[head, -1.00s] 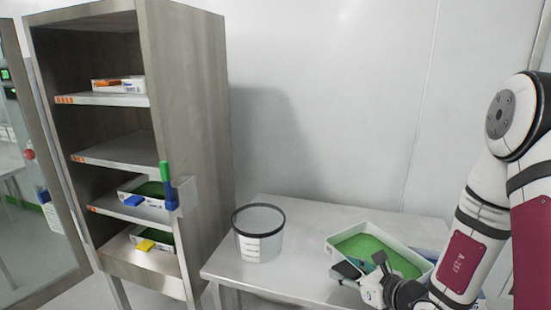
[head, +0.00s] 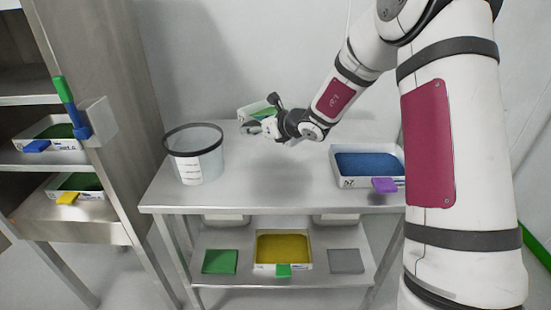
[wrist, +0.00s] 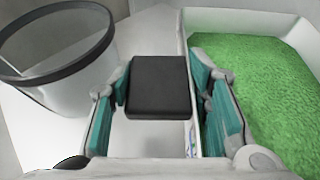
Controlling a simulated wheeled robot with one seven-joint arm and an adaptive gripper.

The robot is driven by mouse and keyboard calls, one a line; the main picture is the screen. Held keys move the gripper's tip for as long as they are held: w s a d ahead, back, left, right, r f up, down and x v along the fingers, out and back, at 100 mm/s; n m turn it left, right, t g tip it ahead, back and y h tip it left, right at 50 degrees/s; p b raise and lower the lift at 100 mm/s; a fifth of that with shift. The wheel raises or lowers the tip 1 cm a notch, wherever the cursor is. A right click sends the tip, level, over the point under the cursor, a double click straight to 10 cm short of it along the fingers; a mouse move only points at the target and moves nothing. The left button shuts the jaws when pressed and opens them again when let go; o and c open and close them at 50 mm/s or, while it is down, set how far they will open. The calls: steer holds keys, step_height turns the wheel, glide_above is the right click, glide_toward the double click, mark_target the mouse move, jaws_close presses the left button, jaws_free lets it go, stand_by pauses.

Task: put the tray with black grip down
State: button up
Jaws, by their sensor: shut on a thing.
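The tray with the black grip (head: 257,110) is a white tray with green granules inside, above the back of the steel table in the head view, partly hidden by my gripper. In the wrist view the tray's white wall and green contents (wrist: 265,90) fill the right side. My gripper (head: 262,126) is shut on the black grip (wrist: 159,87), whose block sits between the teal finger pads. A shadow lies on the table in front of the tray; whether the tray touches the table I cannot tell.
A clear bucket with a dark rim (head: 195,153) stands at the table's left. A tray of blue granules with a purple grip (head: 369,165) stands at the right. The table's middle (head: 275,185) is clear. A lower shelf holds a yellow-filled tray (head: 284,250). A steel cabinet (head: 110,150) stands left.

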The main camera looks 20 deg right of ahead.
mark_target(257, 163)
step_height(257, 163, down, 10)
steer(key=shift+r+b, duration=0.2)
steer(key=shift+b, duration=0.35)
steer(key=shift+f, duration=0.1)
steer(key=o, duration=1.2)
steer(key=shift+o, duration=1.3)
